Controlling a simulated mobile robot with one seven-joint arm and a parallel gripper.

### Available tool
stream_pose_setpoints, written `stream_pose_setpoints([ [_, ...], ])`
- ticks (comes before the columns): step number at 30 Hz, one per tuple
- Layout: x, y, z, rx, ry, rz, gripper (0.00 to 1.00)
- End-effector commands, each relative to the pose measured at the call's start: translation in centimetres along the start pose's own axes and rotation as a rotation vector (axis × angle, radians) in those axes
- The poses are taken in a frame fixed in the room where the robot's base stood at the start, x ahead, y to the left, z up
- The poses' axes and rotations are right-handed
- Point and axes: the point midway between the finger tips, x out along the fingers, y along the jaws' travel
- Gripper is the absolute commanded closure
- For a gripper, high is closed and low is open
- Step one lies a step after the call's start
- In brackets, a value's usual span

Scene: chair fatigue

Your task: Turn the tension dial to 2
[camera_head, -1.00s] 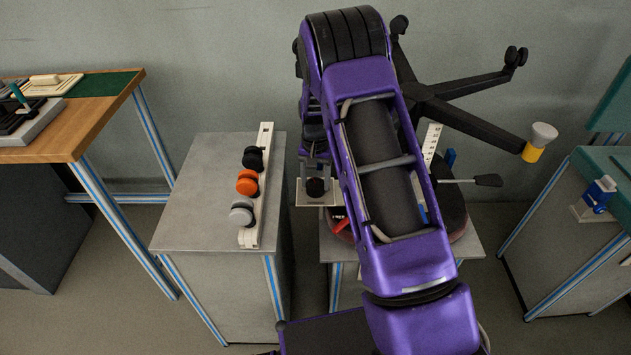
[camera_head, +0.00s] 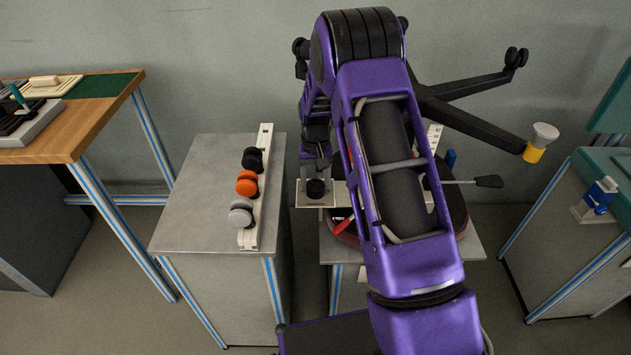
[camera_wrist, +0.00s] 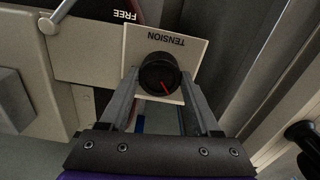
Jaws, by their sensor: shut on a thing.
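The tension dial is a round black knob (camera_wrist: 160,73) with a red pointer line, on a pale plate (camera_wrist: 190,52) marked TENSION, which reads upside down in the wrist view. The pointer aims down and slightly right in that view. My gripper (camera_wrist: 159,77) is shut on the dial, one finger on each side. Any scale numbers on the plate are too small or hidden. In the head view the dial (camera_head: 316,188) sits on its plate at the left edge of the upturned chair's base, below my gripper (camera_head: 316,176).
A grey cabinet (camera_head: 205,170) stands left, with black, orange and grey casters (camera_head: 241,213) on a white rail. The chair's black legs (camera_head: 470,115) reach right. A lever (camera_head: 488,181) sticks out right. My arm hides much of the chair mount.

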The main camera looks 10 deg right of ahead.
Motion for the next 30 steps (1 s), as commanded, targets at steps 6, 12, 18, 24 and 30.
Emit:
stream_pose_setpoints([
  [6, -0.1, 0.0, 0.0, 0.001, 0.001, 0.0, 0.15],
  [12, 0.0, 0.0, 0.0, 0.001, 0.0, 0.0, 0.06],
  [18, -0.4, 0.0, 0.0, 0.001, 0.001, 0.0, 0.06],
  [24, -3.4, 0.0, -0.1, 0.001, 0.004, -0.001, 0.06],
  [30, -8.4, 0.0, -0.1, 0.001, 0.004, -0.001, 0.06],
])
